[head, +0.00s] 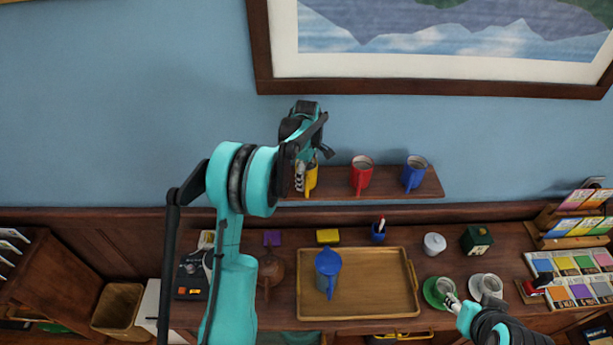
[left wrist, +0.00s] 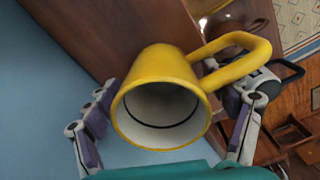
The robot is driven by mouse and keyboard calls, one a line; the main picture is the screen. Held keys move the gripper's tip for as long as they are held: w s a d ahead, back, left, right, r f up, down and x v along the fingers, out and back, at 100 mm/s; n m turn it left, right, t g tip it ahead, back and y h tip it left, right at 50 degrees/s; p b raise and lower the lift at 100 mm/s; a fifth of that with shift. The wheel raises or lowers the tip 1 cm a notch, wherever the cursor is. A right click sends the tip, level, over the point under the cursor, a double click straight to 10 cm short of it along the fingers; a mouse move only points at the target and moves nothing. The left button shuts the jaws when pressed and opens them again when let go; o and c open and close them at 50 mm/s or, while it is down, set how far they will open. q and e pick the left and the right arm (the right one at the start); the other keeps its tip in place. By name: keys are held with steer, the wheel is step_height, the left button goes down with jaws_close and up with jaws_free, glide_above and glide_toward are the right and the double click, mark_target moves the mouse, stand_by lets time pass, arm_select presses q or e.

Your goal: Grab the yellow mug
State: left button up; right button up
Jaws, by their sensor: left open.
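The yellow mug (head: 311,182) stands on the wall shelf at its left end, partly hidden behind my left gripper in the head view. In the left wrist view the yellow mug (left wrist: 160,68) has its open rim towards the camera and its handle to the upper right. My left gripper (head: 306,172) is open, with its purple-padded fingers on either side of the mug in the left wrist view (left wrist: 170,100). There is a visible gap at the left finger; the right finger is close by the handle. My right gripper (head: 453,301) is low at the right, by a green saucer; its jaws are too small to read.
A red mug (head: 362,176) and a blue mug (head: 414,172) stand to the right on the same shelf (head: 388,190). Below, the cabinet top holds a wooden tray (head: 385,285) with a blue pitcher (head: 327,270), a white pot (head: 434,244) and cups. The blue wall is close behind the shelf.

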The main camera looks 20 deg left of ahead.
arm_select(q)
steer(key=c, duration=1.5)
steer(key=shift+o, duration=0.2)
